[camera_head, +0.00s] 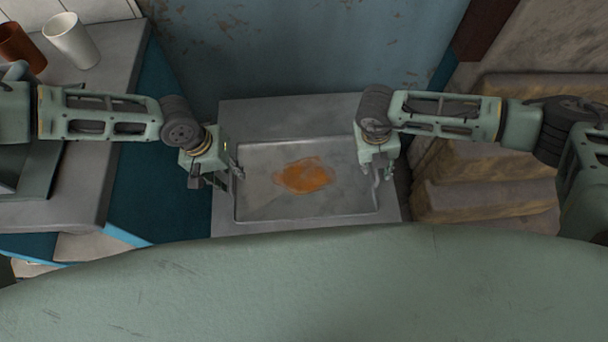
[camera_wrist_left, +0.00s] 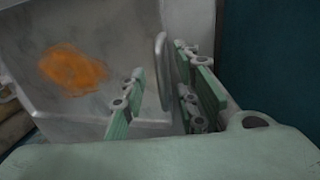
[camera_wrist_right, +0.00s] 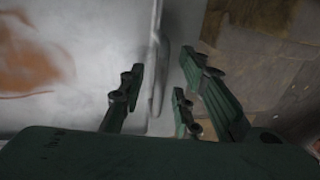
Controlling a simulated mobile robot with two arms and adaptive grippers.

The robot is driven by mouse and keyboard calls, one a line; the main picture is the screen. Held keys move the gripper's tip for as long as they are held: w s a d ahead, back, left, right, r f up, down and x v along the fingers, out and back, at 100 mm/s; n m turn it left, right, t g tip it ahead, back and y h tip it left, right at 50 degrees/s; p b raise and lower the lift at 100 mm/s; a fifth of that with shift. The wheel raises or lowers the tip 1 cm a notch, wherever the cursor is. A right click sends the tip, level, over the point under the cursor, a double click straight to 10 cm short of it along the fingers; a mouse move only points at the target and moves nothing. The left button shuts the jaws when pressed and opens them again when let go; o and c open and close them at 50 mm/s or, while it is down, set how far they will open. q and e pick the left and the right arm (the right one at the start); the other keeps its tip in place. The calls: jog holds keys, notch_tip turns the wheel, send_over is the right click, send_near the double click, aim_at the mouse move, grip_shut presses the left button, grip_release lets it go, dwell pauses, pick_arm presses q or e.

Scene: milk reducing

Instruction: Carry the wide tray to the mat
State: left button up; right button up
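The wide tray (camera_head: 260,208) is grey metal with an orange-brown stain in its middle. It lies flat on a grey stand. My left gripper (camera_head: 224,180) is at the tray's left side. In the left wrist view its fingers (camera_wrist_left: 165,100) are apart, with the tray's upright handle (camera_wrist_left: 163,70) between them. My right gripper (camera_head: 376,170) is at the tray's right side. In the right wrist view its fingers (camera_wrist_right: 160,95) are apart, with the right handle (camera_wrist_right: 156,60) between them. I cannot make out the mat.
The grey stand (camera_head: 290,108) shows around the tray. A grey counter (camera_head: 85,185) at left holds a white cup (camera_head: 72,42) and a brown cup (camera_head: 20,48). Stacked brown blocks (camera_head: 485,195) rise at right. A blue wall (camera_head: 290,50) is behind.

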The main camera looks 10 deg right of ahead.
pick_arm(q)
jog(key=shift+c, duration=0.4)
pick_arm(e)
jog(key=shift+c, duration=0.3)
pick_arm(q)
grip_shut()
pick_arm(e)
grip_shut()
pick_arm(q)
jog(key=shift+d+r, duration=0.1)
jog(key=shift+d, duration=0.05)
pick_arm(e)
jog(key=shift+a, duration=0.1)
